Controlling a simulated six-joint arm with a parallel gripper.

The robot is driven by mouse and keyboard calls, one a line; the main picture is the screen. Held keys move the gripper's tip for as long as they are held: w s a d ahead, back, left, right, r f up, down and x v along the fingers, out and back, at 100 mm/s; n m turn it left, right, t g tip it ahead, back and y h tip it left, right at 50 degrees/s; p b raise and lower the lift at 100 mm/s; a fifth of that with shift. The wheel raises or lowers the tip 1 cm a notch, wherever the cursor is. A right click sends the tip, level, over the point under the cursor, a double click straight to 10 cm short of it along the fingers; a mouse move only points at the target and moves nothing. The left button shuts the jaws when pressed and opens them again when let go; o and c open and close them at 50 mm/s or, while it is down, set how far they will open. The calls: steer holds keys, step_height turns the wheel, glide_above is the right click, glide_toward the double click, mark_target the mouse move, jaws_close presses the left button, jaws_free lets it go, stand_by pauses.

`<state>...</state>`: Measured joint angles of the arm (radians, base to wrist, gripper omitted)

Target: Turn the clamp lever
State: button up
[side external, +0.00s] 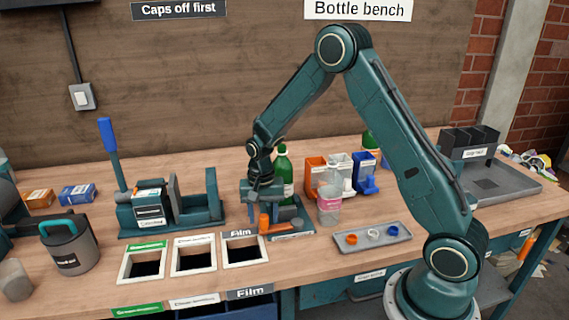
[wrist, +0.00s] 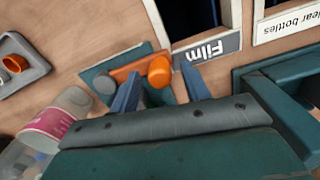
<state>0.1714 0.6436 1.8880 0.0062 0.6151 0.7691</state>
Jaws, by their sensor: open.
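The clamp lever is an orange bar (side external: 280,228) with an upright round orange knob (side external: 264,221) at its left end, on a teal clamp base (side external: 294,235) at the bench's middle. In the wrist view the lever bar (wrist: 130,65) and knob (wrist: 159,72) lie just beyond my fingers. My gripper (side external: 264,204) points down close above the clamp. In the wrist view my gripper (wrist: 160,76) is open, with its two blue-grey fingers apart and the knob showing between them. I cannot tell whether a finger touches the knob. Part of the clamp is hidden behind my gripper.
A clear bottle with a pink label (side external: 329,206) stands right of the clamp, a green bottle (side external: 284,172) behind it. A grey tray with caps (side external: 345,247) lies to the right. The Film opening (side external: 243,264) is at the front left. A teal fixture (side external: 200,218) stands left.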

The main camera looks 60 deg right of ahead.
steer(key=shift+f, duration=0.8)
jaws_close()
